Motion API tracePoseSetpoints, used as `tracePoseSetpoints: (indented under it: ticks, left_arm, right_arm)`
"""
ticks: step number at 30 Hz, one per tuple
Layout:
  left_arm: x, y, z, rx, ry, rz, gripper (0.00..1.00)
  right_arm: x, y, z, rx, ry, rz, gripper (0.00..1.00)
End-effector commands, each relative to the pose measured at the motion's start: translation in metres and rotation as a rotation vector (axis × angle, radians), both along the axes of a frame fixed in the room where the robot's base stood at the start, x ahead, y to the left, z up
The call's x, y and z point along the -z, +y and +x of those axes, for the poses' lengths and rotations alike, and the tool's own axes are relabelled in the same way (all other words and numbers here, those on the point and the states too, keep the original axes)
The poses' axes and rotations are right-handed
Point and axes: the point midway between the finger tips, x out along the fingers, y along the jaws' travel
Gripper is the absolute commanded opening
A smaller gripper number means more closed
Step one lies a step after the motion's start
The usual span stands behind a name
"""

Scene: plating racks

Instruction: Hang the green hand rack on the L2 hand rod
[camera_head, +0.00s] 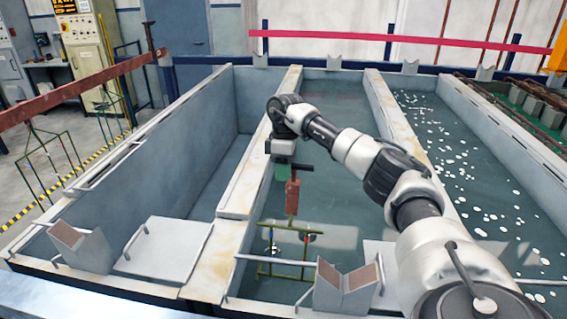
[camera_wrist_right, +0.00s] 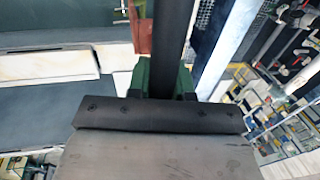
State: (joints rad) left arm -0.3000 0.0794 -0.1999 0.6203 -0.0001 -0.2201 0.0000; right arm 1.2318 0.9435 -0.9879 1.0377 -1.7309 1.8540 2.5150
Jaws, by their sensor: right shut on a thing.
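The rack hangs below the gripper, over the second tank from the left. Under the green top is a red-brown part (camera_head: 292,197), then a thin green frame with small hanging parts. In the right wrist view, green (camera_wrist_right: 142,76) shows on both sides of a dark bar at the gripper, with the red-brown part (camera_wrist_right: 138,28) above. I see no label that identifies the L2 hand rod. My left gripper is not in view.
A red-brown bar (camera_head: 85,86) at the left carries thin wire racks. A pink-red bar (camera_head: 400,38) runs along the back. A V-shaped rest (camera_head: 345,288) and a metal rod (camera_head: 262,259) are near the rack's lower end. The left tank (camera_head: 190,165) looks empty.

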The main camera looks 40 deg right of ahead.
Motion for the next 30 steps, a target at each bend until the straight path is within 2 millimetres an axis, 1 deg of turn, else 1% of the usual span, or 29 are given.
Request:
tracePoseSetpoints:
  ticks: [23,24,30]
  left_arm:
    - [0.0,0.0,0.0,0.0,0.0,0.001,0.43]
    - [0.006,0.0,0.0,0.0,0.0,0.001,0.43]
    - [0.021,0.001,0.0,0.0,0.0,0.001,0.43]
  right_arm:
    - [0.065,0.001,0.0,0.0,-0.002,0.002,0.0]
    - [0.071,0.001,0.0,0.0,-0.003,0.001,0.0]
    - [0.089,0.001,0.0,0.0,-0.003,0.001,0.0]
